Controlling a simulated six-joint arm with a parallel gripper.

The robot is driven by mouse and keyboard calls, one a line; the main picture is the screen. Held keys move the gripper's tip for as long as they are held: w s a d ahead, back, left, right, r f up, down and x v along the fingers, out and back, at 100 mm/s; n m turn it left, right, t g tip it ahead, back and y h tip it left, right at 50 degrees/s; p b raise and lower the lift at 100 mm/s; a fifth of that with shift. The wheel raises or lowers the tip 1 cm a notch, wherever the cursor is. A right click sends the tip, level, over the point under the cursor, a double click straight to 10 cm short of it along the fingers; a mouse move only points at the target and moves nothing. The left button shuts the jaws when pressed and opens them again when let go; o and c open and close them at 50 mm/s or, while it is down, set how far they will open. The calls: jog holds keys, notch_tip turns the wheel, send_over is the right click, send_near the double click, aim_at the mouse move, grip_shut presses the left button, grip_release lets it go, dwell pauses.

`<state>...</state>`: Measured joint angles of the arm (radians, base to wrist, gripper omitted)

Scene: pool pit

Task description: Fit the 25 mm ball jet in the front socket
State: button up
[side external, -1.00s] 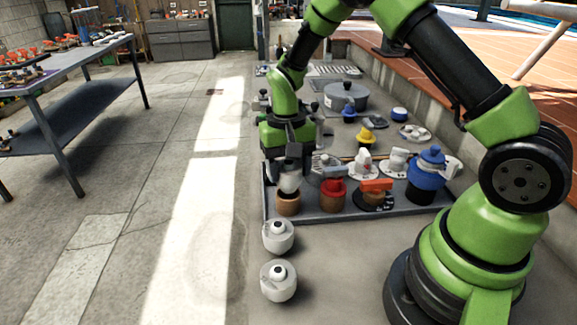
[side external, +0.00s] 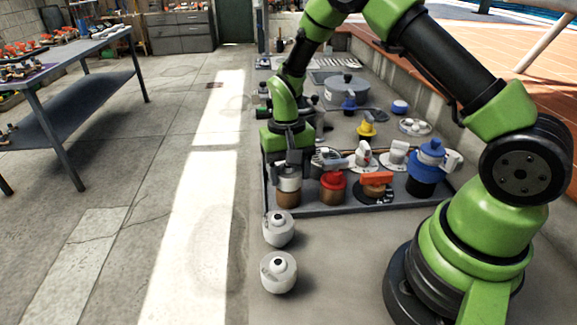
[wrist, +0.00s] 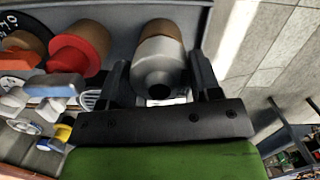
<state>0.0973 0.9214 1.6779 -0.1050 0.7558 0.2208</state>
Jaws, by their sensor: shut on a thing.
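My gripper (side external: 288,172) is shut on a pale grey, rounded ball jet (side external: 289,184), held with its body between the fingers. The jet sits directly above a brown cylindrical socket (side external: 288,199) at the front left corner of the tray, and the two look touching or nearly so. In the wrist view the jet (wrist: 160,66) is between the fingers of my gripper (wrist: 161,85), with the brown socket (wrist: 162,28) right behind it. The jet hides much of the socket, so I cannot tell how deep it sits.
Two whitish round jets (side external: 278,229) (side external: 279,272) stand in front of the tray (side external: 318,210). Right of the socket are a red-topped fitting (side external: 333,186), an orange-handled one (side external: 376,183) and a blue-topped one (side external: 428,172). Open floor lies to the left.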

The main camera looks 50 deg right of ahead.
jog(key=shift+f, duration=0.35)
dwell(0.7)
jog(key=o, duration=1.1)
jog(key=shift+o, duration=0.2)
jog(key=shift+r, duration=2.55)
jog(key=shift+r, duration=0.15)
jog(key=shift+r, duration=1.85)
jog(key=shift+r, duration=0.1)
